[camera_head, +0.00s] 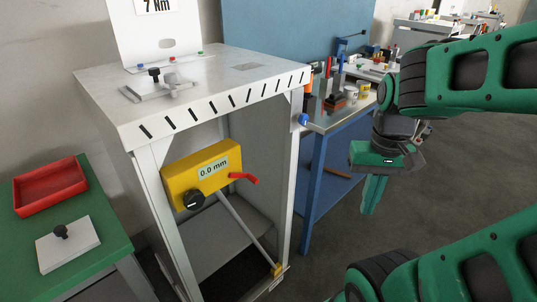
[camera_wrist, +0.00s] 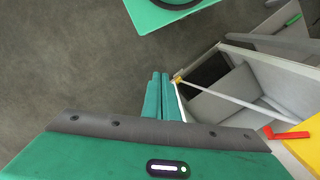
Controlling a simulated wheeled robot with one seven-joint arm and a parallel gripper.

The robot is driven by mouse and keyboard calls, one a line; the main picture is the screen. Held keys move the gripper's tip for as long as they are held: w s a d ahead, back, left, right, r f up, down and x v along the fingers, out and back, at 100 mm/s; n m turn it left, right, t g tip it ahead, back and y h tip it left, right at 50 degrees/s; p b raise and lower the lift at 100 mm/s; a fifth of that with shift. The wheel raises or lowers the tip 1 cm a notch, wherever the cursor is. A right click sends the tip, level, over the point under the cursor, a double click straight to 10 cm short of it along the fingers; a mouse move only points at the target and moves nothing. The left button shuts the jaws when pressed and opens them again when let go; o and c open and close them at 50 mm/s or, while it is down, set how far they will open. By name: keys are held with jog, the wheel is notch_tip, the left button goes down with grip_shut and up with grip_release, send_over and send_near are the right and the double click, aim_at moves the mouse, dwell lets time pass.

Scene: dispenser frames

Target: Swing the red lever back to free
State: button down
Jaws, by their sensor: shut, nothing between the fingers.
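The red lever (camera_head: 244,178) sticks out to the right from a yellow box (camera_head: 181,181) under the white stand's top. The box has a "0.0 mm" display and a black knob (camera_head: 195,200). In the wrist view the red lever (camera_wrist: 287,133) shows at the right edge, beside a corner of the yellow box (camera_wrist: 306,153). My gripper (camera_head: 370,210) hangs pointing down, to the right of the stand and apart from the lever. Its green fingers (camera_wrist: 159,97) are together with nothing between them.
The white stand (camera_head: 215,95) has an open front with a thin rod (camera_head: 245,225) running down inside. A blue workbench (camera_head: 335,140) with tools stands behind it. A green table (camera_head: 95,215) with a red tray (camera_head: 50,185) is at left. The floor around my gripper is clear.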

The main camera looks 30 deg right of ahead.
jog(key=shift+w+a, duration=0.1)
jog(key=shift+w, duration=0.1)
jog(key=w+a+r+n+y, duration=0.1)
jog(key=w+a+r+n, duration=0.2)
jog(key=w, duration=0.5)
jog(key=w+a+r+n+y, duration=0.1)
jog(key=w+a+r+n, duration=0.2)
jog(key=w, duration=0.5)
jog(key=w+a+r+n+g+y, duration=0.1)
jog(key=w+a+r+n, duration=0.3)
jog(key=w, duration=0.4)
jog(key=shift+w+a+r+y, duration=0.25)
jog(key=shift+a+r+y, duration=0.25)
jog(key=shift+a+r, duration=0.55)
jog(key=shift+d+r, duration=0.1)
jog(key=shift+d, duration=0.1)
jog(key=x, duration=1.4)
jog(key=shift+s+d, duration=0.15)
